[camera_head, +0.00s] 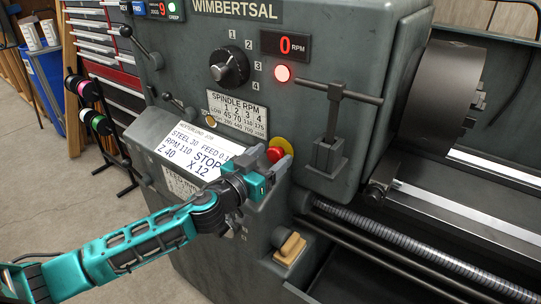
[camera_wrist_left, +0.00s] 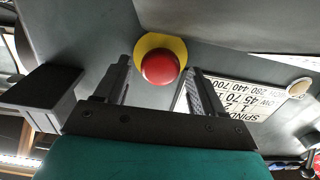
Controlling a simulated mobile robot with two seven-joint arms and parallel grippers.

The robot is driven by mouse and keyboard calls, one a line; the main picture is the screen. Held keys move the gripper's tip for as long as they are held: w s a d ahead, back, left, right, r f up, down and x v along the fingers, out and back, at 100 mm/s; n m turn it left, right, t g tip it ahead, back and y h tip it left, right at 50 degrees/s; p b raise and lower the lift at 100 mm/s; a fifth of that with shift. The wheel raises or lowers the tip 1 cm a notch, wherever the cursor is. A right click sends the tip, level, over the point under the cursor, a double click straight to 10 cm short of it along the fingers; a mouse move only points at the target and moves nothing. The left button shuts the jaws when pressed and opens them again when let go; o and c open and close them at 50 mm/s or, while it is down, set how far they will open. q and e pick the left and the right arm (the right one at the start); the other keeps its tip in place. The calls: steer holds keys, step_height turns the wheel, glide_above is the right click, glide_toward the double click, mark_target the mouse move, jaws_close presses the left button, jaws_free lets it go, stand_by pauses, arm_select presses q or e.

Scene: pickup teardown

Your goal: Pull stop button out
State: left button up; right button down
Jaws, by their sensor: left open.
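The red stop button (camera_head: 275,154) sits on a yellow round base on the front of the grey lathe headstock. It also shows in the left wrist view (camera_wrist_left: 160,67), just beyond and between the fingertips. My left gripper (camera_head: 277,158) is at the button, with its arm coming in from the lower left. In the left wrist view my left gripper (camera_wrist_left: 158,75) is open, with one finger on each side of the button and visible gaps. Whether the fingertips touch the yellow base is unclear. My right gripper is not in view.
A lever on a grey block (camera_head: 327,150) stands right of the button. A white job card (camera_head: 190,148) lies left of it on the panel. The chuck (camera_head: 440,95) and lead screw (camera_head: 400,245) are at the right. A red lamp (camera_head: 282,73) glows above.

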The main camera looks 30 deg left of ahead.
arm_select(q)
steer(key=shift+w, duration=0.3)
jaws_close()
stand_by(0.6)
